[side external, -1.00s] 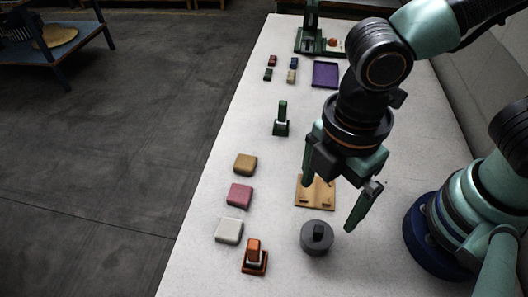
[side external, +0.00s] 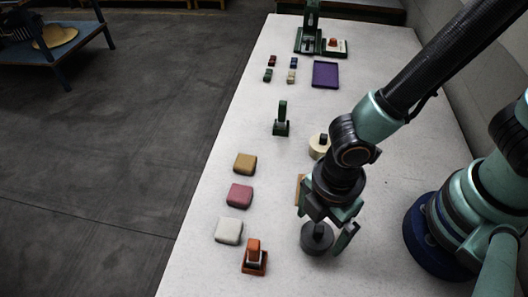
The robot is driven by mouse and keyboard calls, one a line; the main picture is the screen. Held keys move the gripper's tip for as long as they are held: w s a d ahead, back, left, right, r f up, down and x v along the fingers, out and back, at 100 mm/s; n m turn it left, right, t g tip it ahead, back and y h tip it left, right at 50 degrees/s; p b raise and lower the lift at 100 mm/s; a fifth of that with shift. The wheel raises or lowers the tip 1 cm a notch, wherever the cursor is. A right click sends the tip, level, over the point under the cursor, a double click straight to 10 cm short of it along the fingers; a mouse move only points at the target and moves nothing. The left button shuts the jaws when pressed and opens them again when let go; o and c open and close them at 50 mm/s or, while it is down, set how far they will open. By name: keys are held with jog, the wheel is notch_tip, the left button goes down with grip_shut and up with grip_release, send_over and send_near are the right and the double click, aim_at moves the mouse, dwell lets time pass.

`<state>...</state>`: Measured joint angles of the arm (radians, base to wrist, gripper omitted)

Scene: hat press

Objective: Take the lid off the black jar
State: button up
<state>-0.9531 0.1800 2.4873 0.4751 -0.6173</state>
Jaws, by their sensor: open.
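The black jar (side external: 314,242) stands upright near the front of the table, with its dark lid on top. My gripper (side external: 324,236) is directly above and around it, pointing down, with one finger on each side. The fingers are apart, and the right finger shows a gap from the jar. The lid's knob is partly hidden under the gripper. I cannot tell whether the left finger touches the jar.
A wooden board (side external: 300,190) is mostly hidden behind my gripper. A cream jar with a dark knob (side external: 317,151) stands behind it. An orange stamp (side external: 254,260), grey (side external: 228,231), pink (side external: 239,195) and tan (side external: 245,164) blocks line the left. A green stamp (side external: 281,121) and purple tray (side external: 325,74) are farther back.

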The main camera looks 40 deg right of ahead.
jog(key=shift+f, duration=0.45)
jog(key=c, duration=1.3)
